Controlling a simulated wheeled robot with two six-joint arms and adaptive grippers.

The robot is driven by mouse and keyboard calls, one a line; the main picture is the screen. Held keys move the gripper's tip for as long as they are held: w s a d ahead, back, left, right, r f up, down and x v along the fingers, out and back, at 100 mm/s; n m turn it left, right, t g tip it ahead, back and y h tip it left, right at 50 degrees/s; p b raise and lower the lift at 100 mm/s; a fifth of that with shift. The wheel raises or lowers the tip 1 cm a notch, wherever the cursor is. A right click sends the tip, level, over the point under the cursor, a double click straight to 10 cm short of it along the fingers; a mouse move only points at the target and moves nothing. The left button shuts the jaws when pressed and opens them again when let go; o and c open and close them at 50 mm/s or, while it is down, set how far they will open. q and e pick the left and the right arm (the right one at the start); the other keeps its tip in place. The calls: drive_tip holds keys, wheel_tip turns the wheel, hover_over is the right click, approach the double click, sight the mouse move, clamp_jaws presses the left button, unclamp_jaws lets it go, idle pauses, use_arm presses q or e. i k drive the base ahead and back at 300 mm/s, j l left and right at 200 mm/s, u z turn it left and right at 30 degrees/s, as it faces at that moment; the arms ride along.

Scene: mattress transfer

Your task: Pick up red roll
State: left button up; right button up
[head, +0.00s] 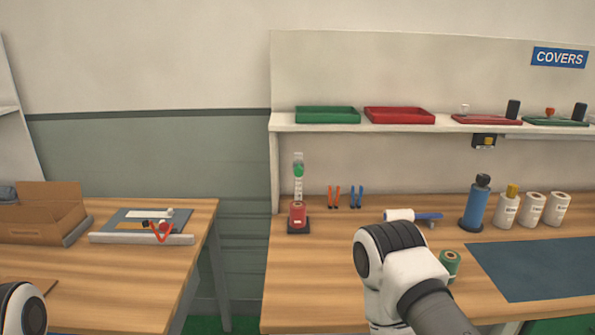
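The red roll (297,213) stands upright on a small dark base near the back left of the right-hand table. A clear column with a green item in it rises just behind it. My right arm reaches in over the front of that table, to the right of the red roll and apart from it. Its gripper is not visible. Only a white and black piece of my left arm shows at the lower left corner, and its gripper is out of view.
A green roll (449,265) stands partly behind my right arm. Orange pliers (333,197) and blue pliers (357,197) stand right of the red roll. A blue bottle (477,207) and several white containers stand at right. Bare wood lies in front of the red roll.

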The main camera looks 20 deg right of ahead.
sight(296, 207)
drive_tip(key=i+j, duration=0.15)
drive_tip(key=j, duration=0.15)
drive_tip(key=i+j+z, duration=0.2)
drive_tip(key=j+z, duration=0.25)
drive_tip(key=i+j+z, duration=0.1)
drive_tip(key=j+z, duration=0.35)
drive_tip(key=j, duration=0.2)
drive_tip(key=j+z, duration=0.45)
drive_tip(key=j, duration=0.15)
